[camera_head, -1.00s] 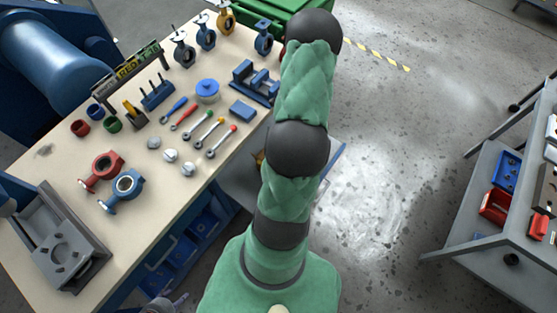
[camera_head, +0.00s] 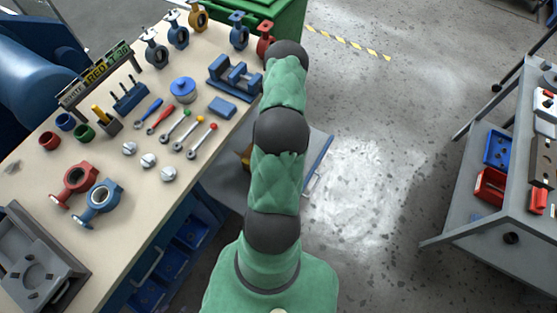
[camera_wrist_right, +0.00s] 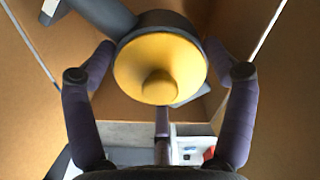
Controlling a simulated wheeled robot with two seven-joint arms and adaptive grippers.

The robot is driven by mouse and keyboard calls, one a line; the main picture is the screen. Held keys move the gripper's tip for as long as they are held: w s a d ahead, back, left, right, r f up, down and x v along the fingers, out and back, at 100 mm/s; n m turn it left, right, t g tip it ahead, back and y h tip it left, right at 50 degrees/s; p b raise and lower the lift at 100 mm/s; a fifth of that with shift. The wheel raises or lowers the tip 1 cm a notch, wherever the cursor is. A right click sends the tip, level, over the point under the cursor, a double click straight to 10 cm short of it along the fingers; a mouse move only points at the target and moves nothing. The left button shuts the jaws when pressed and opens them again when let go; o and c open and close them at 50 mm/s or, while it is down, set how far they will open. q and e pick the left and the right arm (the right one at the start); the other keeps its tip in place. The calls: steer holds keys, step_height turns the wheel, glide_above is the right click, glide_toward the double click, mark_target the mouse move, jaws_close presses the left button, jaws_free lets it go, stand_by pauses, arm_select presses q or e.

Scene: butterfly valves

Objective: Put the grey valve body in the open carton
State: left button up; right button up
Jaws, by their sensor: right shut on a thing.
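In the right wrist view my right gripper (camera_wrist_right: 160,55) is shut on the grey valve body (camera_wrist_right: 188,27), with a purple-grey finger on each side. The valve body is a dark grey ring with a yellow inside and a rounded yellow knob in its middle. Brown board walls of the open carton (camera_wrist_right: 265,105) rise on both sides of the gripper. The valve body is between these walls; whether it touches the carton bottom I cannot tell. In the head view my green right arm hides its own gripper, the valve body and most of the carton. My left gripper is out of view.
The workbench (camera_head: 150,195) at left holds several valves, tools, cups and a blue fixture (camera_head: 235,78). A grey fixture (camera_head: 35,262) lies at its near left. A grey cart (camera_head: 490,232) with red and blue bins stands at right. The floor (camera_head: 370,150) between is clear.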

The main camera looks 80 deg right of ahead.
steer(key=shift+d+f+b, duration=0.1)
steer(key=shift+f+b, duration=1.15)
steer(key=shift+f, duration=2.6)
steer(key=shift+f, duration=0.2)
steer(key=o, duration=1.5)
steer(key=shift+r, duration=0.15)
steer(key=shift+r, duration=0.35)
step_height(320, 180, up, 11)
steer(key=p, duration=0.4)
steer(key=shift+r+p, duration=0.2)
steer(key=shift+p, duration=0.1)
